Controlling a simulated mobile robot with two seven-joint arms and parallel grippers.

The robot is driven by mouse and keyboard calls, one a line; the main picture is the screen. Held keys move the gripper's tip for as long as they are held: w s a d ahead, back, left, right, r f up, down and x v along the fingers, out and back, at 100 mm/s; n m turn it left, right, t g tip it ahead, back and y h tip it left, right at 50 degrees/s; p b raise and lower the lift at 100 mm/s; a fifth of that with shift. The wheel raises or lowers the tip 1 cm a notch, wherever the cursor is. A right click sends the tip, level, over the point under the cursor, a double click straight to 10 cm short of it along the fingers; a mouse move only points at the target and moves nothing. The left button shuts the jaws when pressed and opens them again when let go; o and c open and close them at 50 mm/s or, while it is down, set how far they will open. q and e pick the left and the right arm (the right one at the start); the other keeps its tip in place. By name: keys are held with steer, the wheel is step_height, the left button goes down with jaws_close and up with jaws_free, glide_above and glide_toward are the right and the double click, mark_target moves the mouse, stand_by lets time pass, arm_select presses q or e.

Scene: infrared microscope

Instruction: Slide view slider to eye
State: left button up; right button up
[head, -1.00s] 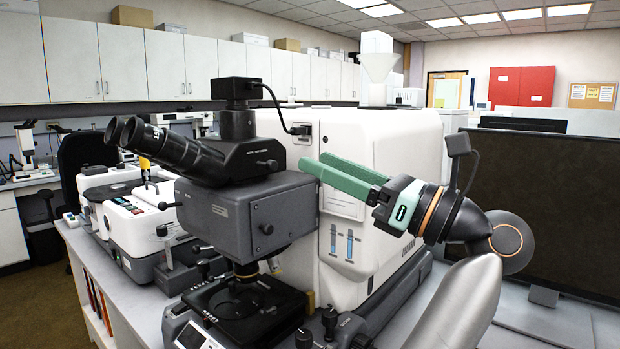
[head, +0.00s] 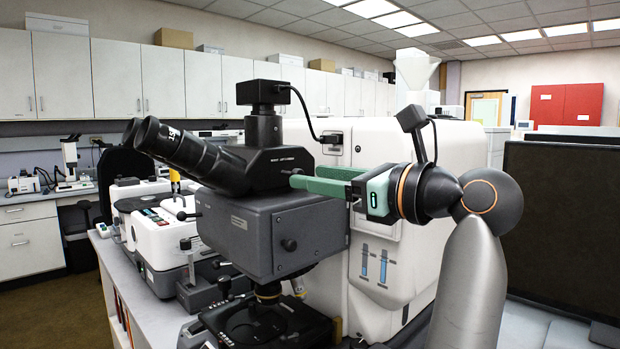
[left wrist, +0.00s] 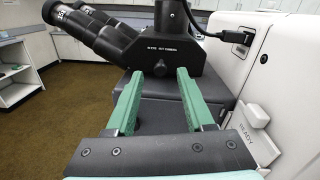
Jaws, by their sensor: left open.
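The infrared microscope has a black eyepiece head (head: 270,160) with two eyepieces (head: 160,140) pointing left. A small dark knob (left wrist: 160,68) on the side of this head, which looks like the view slider, shows between the fingertips in the left wrist view. In the head view the fingers largely cover that spot. My left gripper (head: 293,180) has green fingers and is open and empty. Its fingertips (left wrist: 160,75) point at the head's side, one on each side of the knob. I cannot tell whether they touch it. My right gripper is not in view.
Below the head is the grey microscope body (head: 265,235) with another knob (head: 289,244), and a dark stage (head: 265,325) under it. A white instrument housing (head: 410,160) stands close behind my gripper. A dark monitor (head: 560,220) is at the right.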

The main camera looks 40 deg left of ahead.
mark_target(291, 173)
arm_select(q)
steer(key=shift+a, duration=1.05)
jaws_close()
stand_by(0.7)
